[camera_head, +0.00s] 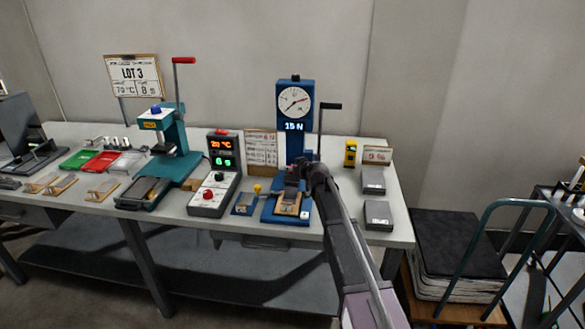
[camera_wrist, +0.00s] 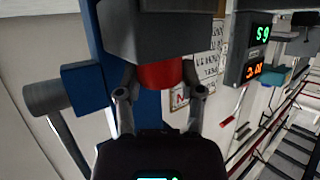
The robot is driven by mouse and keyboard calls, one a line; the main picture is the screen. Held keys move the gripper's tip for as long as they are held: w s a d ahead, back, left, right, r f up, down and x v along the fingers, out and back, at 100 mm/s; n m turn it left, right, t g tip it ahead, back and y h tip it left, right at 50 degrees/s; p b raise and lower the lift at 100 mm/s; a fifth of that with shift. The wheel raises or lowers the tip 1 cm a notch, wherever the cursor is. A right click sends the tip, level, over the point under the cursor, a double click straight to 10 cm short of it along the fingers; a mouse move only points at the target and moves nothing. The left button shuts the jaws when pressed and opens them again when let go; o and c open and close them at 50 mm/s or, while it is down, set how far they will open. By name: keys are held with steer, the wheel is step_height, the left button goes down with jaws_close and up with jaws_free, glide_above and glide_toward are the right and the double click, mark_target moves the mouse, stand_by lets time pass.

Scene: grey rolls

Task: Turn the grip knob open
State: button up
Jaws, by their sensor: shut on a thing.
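The grip knob is a red cylinder (camera_wrist: 160,75) under a dark grey block (camera_wrist: 155,30) in the wrist view. My gripper (camera_wrist: 160,82) has one finger on each side of the knob and is shut on it. In the head view my gripper (camera_head: 303,172) is at the front of the blue tester (camera_head: 296,145), which has a round dial (camera_head: 294,101) and a "15 N" display. My arm and gripper hide the knob there. How far the knob is turned cannot be told.
A black-handled lever (camera_head: 331,106) rises right of the dial. A blue fixture with a yellow knob (camera_head: 257,188) and a control box (camera_head: 215,190) stand to the left, beside a teal press (camera_head: 172,140). Grey boxes (camera_head: 378,214) lie to the right on the bench.

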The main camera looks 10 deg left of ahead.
steer(key=shift+w+n+y, duration=0.15)
steer(key=shift+n+y, duration=0.25)
steer(key=shift+n+g+y, duration=1)
steer(key=shift+n+g, duration=0.2)
steer(key=shift+n, duration=0.1)
steer(key=shift+n+g+y, duration=0.7)
steer(key=shift+n+g, duration=0.3)
steer(key=shift+g, duration=0.1)
steer(key=o, duration=1.2)
steer(key=shift+s+a+m+t+h, duration=0.1)
steer(key=shift+s+m+t+h, duration=0.2)
steer(key=shift+m+t, duration=0.15)
